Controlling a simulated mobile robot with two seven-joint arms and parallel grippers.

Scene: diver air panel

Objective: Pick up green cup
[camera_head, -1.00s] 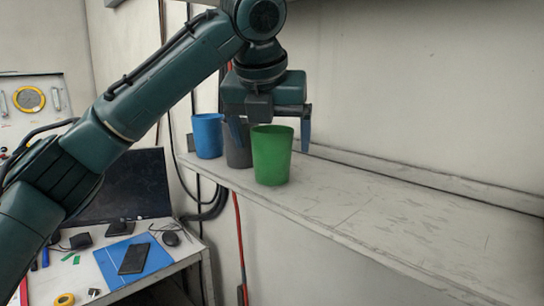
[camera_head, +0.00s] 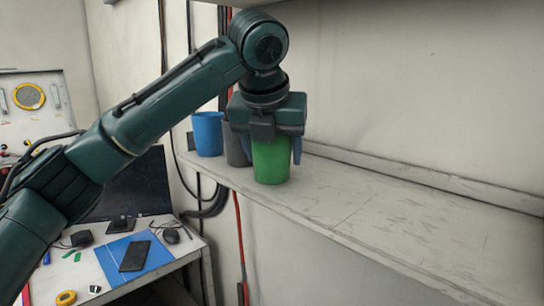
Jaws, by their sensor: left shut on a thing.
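The green cup (camera_head: 271,164) stands upright on the pale shelf (camera_head: 385,215), near its left part and front edge. My left gripper (camera_head: 271,150) points straight down over the cup and is shut on it. One blue finger shows along the cup's right side; the other finger is hidden. The gripper body covers the cup's rim. My right gripper is not in view.
A dark grey cup (camera_head: 236,148) stands just left of the green cup, partly hidden, with a blue cup (camera_head: 208,134) beyond it. The shelf's right side is clear. A desk with a monitor (camera_head: 133,187) and a phone (camera_head: 134,256) is lower left.

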